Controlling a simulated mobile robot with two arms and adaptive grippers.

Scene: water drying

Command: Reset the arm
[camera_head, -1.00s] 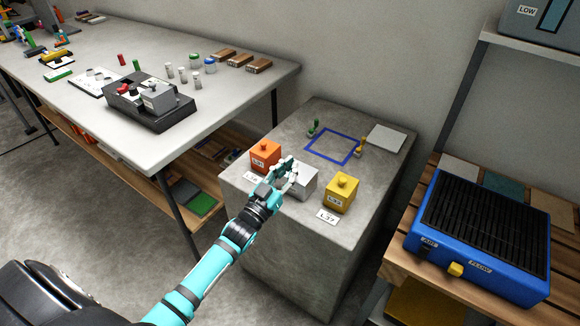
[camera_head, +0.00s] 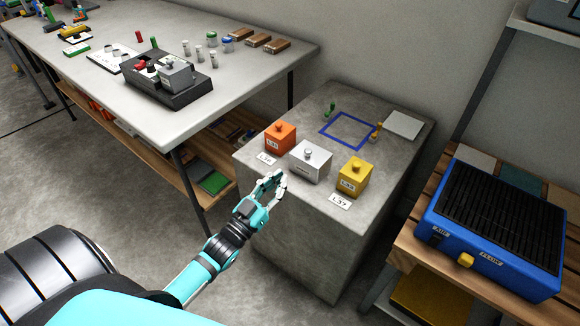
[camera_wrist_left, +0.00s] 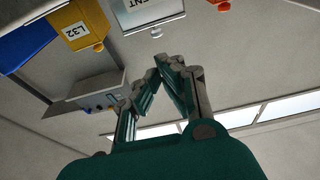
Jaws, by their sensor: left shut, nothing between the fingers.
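My left arm comes in from the lower left in the head view. Its gripper (camera_head: 272,181) is shut and empty, just in front of the near edge of the grey stone block (camera_head: 290,230). A silver box with a knob (camera_head: 310,165) stands on the block beyond the fingertips, apart from them. In the left wrist view the fingers (camera_wrist_left: 164,64) meet at their tips with nothing between them. The silver box's lower edge shows above them (camera_wrist_left: 150,12). My right gripper is not in view.
An orange box (camera_head: 279,139) and a yellow box (camera_head: 355,178) flank the silver one. A blue square outline (camera_head: 325,131) lies behind them. A white worktable (camera_head: 150,122) stands left, a blue ribbed device (camera_head: 480,262) on a slatted bench right.

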